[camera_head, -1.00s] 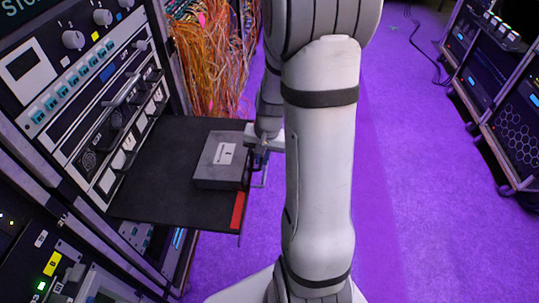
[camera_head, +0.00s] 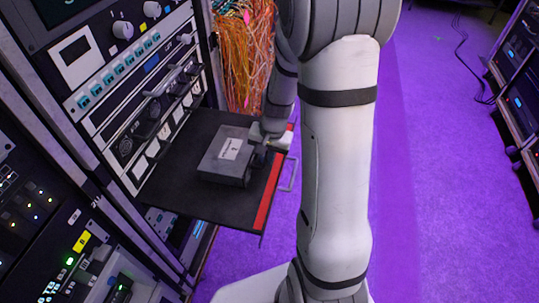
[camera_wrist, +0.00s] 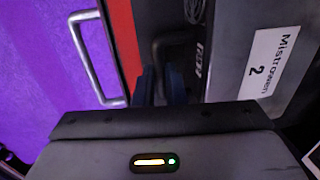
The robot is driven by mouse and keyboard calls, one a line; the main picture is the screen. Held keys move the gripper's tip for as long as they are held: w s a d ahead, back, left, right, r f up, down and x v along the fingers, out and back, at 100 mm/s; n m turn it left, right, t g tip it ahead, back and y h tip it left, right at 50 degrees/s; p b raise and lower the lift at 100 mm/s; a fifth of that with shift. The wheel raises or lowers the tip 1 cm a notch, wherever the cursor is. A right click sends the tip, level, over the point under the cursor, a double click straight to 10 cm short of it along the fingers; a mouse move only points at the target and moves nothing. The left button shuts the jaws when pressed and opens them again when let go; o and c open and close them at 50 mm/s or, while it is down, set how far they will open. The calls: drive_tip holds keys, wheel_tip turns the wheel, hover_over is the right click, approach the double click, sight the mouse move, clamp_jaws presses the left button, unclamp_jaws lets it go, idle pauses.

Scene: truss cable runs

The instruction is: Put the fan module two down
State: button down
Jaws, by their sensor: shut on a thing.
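The fan module two is a dark grey box (camera_head: 226,160) with a white label. In the wrist view its label on the grey face (camera_wrist: 225,45) reads a name and "2". It is over a black pull-out shelf (camera_head: 190,205), inside the red edge strip; I cannot tell whether it rests fully on the shelf. My gripper (camera_head: 260,152) is at the module's right side. In the wrist view my fingers (camera_wrist: 162,85) are shut on the module's dark handle (camera_wrist: 158,48). The grip is partly hidden by my wrist housing.
The shelf's red strip (camera_head: 268,195) and metal pull handle (camera_head: 291,173) mark its outer edge. A rack with knobs and switches (camera_head: 125,75) stands at the left. Orange cables (camera_head: 245,60) hang behind. Purple floor (camera_head: 440,180) is open at right, with another rack beyond.

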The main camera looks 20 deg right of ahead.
drive_tip(key=c, duration=1.4)
unclamp_jaws()
wheel_tip(320, 180, up, 8)
drive_tip(key=p, duration=0.1)
drive_tip(key=shift+s+d, duration=0.35)
drive_tip(key=shift+d, duration=0.1)
drive_tip(key=shift+f, duration=0.1)
